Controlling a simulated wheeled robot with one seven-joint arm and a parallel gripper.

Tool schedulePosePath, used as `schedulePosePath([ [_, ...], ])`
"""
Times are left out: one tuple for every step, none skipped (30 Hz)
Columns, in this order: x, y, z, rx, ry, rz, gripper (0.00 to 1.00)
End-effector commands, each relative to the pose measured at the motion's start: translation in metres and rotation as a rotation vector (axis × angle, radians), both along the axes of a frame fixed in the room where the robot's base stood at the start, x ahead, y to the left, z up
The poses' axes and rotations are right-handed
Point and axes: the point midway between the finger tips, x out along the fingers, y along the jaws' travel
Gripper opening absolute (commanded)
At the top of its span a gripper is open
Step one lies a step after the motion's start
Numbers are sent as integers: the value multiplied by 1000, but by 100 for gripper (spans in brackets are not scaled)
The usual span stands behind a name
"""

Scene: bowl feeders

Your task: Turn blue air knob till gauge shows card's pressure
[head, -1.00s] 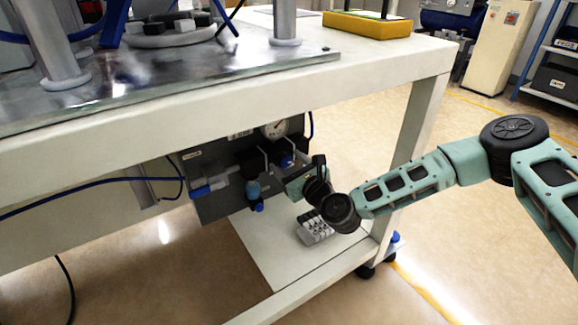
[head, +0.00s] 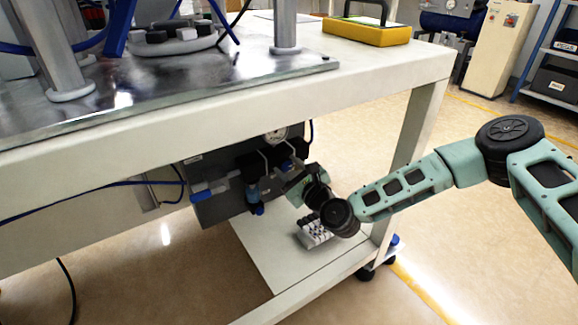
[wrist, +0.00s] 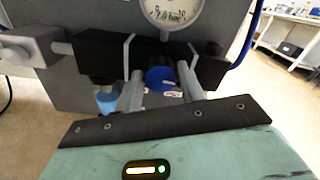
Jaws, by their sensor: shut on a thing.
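The blue air knob (wrist: 161,79) is on the dark regulator block under the bench, in the middle of the wrist view. My gripper (wrist: 161,88) is shut on the knob, with one grey finger on each side. The round white gauge (wrist: 172,12) sits just above; its top is cut off and I cannot read the needle surely. In the head view the gauge (head: 275,137) is partly hidden by the bench edge, and my gripper (head: 296,182) reaches the panel from the right. I cannot make out a pressure card.
A light-blue bowl (wrist: 110,102) hangs below the block at left. The white bench (head: 390,75) overhangs the grey panel (head: 222,208). A lower shelf (head: 270,255) carries a grey and white block (head: 313,233). A blue hose (head: 80,190) runs along the left.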

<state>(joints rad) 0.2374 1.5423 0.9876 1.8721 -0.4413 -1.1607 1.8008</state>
Motion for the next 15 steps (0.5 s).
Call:
schedulePosePath([
  [-1, 0, 2, -34, -21, 1, 16],
  [-1, 0, 2, -56, -36, 1, 16],
  [-1, 0, 2, -86, -57, 0, 16],
  [-1, 0, 2, -110, -73, 0, 16],
  [-1, 0, 2, -134, -89, 1, 16],
  [-1, 1, 2, -167, -110, 1, 16],
  [-1, 1, 1, -191, -125, 2, 16],
  [-1, 1, 2, -213, -142, 2, 16],
  [-1, 1, 1, -245, -163, 2, 16],
  [-1, 1, 1, -269, -179, 2, 16],
  [-1, 1, 1, -293, -195, 2, 16],
  [-1, 1, 1, -324, -217, 1, 16],
  [-1, 1, 1, -347, -233, 1, 16],
  [-1, 1, 1, -372, -249, 1, 16],
  [-1, 1, 1, -404, -270, 2, 16],
])
